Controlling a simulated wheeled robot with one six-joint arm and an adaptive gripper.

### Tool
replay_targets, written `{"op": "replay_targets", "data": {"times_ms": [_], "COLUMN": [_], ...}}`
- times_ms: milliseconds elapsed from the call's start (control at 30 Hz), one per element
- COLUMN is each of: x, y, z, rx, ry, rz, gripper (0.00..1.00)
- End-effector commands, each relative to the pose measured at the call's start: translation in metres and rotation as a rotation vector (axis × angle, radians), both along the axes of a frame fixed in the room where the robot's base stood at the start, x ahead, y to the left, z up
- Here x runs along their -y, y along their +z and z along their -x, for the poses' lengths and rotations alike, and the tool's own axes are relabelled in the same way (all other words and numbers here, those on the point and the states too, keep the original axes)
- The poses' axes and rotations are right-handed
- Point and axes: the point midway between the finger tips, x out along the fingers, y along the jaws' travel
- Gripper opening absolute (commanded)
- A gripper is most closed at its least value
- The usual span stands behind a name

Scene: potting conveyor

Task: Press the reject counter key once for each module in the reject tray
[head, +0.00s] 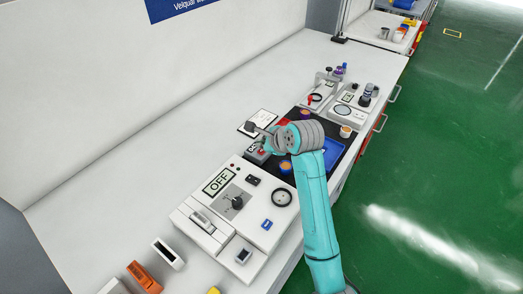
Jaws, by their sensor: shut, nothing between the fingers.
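My gripper (263,146) is shut and empty. It points down over a small grey box with a red part (255,156) at the left end of the black mat. This looks like the counter, but its key and display are too small and too covered to read. I cannot tell whether the fingertips touch it. A blue tray (335,148) lies on the mat, partly hidden behind my arm. I cannot tell whether it is the reject tray, and I can make out no modules in it.
A control panel (225,236) reading "OFF", with a knob and dial, stands in front. A white card (257,122) lies behind the gripper. Small orange-topped cups (305,113) stand on the black mat. Instruments (345,108) stand farther back.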

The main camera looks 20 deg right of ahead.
Motion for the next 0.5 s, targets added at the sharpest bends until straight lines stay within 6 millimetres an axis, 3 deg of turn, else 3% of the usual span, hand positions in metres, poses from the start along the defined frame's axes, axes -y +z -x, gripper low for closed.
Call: {"op": "replay_targets", "data": {"times_ms": [500], "x": [0.0], "y": [0.036], "z": [-0.001], "rx": [0.002], "ry": [-0.001], "rz": [0.0], "gripper": [0.0]}}
